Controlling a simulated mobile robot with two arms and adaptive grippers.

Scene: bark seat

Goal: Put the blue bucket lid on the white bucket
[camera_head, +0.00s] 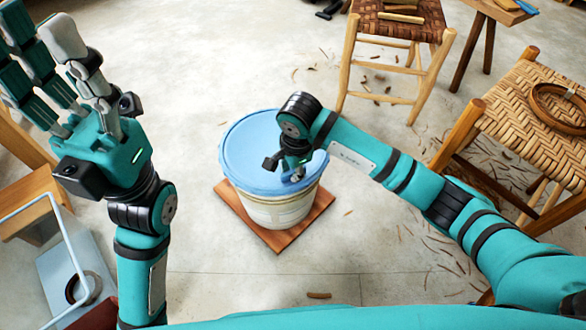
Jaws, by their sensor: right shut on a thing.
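The blue bucket lid (245,145) lies over the top of the white bucket (275,208) and covers its mouth. I cannot tell whether its rim is fully seated all round. My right gripper (293,176) is over the near right part of the lid and is shut on it; the arm hides part of the lid's right side. The bucket stands upright. My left gripper (48,50) is raised at the upper left, away from the bucket, with its fingers extended apart and nothing seen between them.
The bucket stands on a reddish-brown square board (257,233) on the pale floor. A woven stool (400,22) is behind, and a woven seat (530,105) is at the right. A wooden piece of furniture (30,200) is at the left. Bark scraps litter the floor at right.

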